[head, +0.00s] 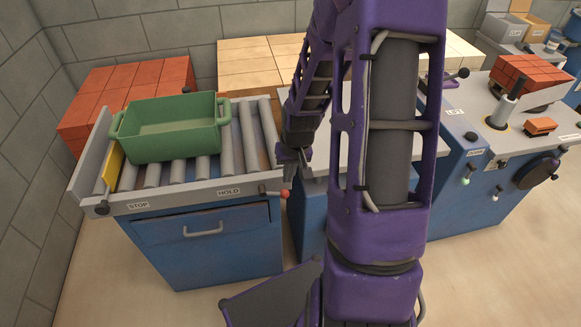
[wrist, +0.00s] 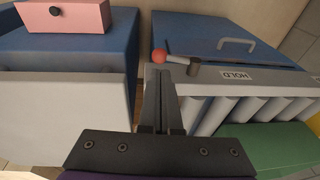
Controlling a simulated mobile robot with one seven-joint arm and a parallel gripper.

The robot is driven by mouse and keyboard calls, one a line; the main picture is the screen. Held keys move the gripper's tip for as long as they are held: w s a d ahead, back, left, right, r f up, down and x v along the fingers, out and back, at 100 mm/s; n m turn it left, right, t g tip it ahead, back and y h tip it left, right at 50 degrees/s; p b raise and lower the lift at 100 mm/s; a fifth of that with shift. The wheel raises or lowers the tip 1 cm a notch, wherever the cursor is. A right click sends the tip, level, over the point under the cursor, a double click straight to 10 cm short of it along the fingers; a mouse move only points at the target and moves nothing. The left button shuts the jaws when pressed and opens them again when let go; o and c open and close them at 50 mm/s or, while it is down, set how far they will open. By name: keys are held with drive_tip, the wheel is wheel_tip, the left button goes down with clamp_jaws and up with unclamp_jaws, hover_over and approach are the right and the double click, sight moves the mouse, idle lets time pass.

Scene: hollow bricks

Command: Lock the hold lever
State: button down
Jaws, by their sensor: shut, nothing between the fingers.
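The hold lever (head: 273,191) is a short rod with a red ball end on the front rail of the roller conveyor, beside the HOLD label (head: 229,191). It points right and lies about level. In the wrist view the lever's red ball (wrist: 159,56) is just beyond my fingertips, with the dark pivot (wrist: 193,68) to its right. My gripper (head: 288,174) is shut and empty, just above the ball in the head view. I cannot tell whether the fingertips touch it.
A green crate (head: 170,143) stands on the rollers (head: 247,132), near the yellow stop plate (head: 112,166). A blue cabinet with a handle (head: 203,230) is below. A grey-topped bench (head: 318,158) stands close on the right. Red bricks (head: 90,95) are stacked behind.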

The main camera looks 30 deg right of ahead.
sight(288, 194)
drive_tip(key=x, duration=0.6)
drive_tip(key=shift+b, duration=0.4)
drive_tip(key=shift+d+f, duration=0.15)
drive_tip(key=shift+y+p, duration=0.35)
drive_tip(key=shift+y, duration=0.05)
drive_tip(key=shift+d+f+t+y+p, duration=0.15)
drive_tip(key=shift+f+t+y+p, duration=0.25)
drive_tip(key=shift+f+y, duration=0.4)
drive_tip(key=shift+f+m+t+y, duration=0.35)
drive_tip(key=shift+f+y, duration=0.35)
drive_tip(key=shift+y, duration=0.5)
drive_tip(key=shift+f+t+y+b, duration=0.35)
drive_tip(key=shift+f+y+b, duration=0.25)
drive_tip(key=shift+y, duration=0.2)
drive_tip(key=f+y+b, duration=0.2)
drive_tip(key=shift+w+a+t+y, duration=0.1)
drive_tip(key=shift+a+t+y, duration=0.2)
drive_tip(key=shift+t, duration=0.1)
drive_tip(key=shift+w+a+f+m+t+y+b, duration=0.1)
drive_tip(key=shift+a+f+m+t+y+b, duration=0.1)
drive_tip(key=shift+a+f+y+b, duration=0.5)
drive_tip(key=shift+w+a+f+m+t+y+b, duration=0.15)
drive_tip(key=shift+a+y+b, duration=0.3)
drive_tip(key=shift+b, duration=0.5)
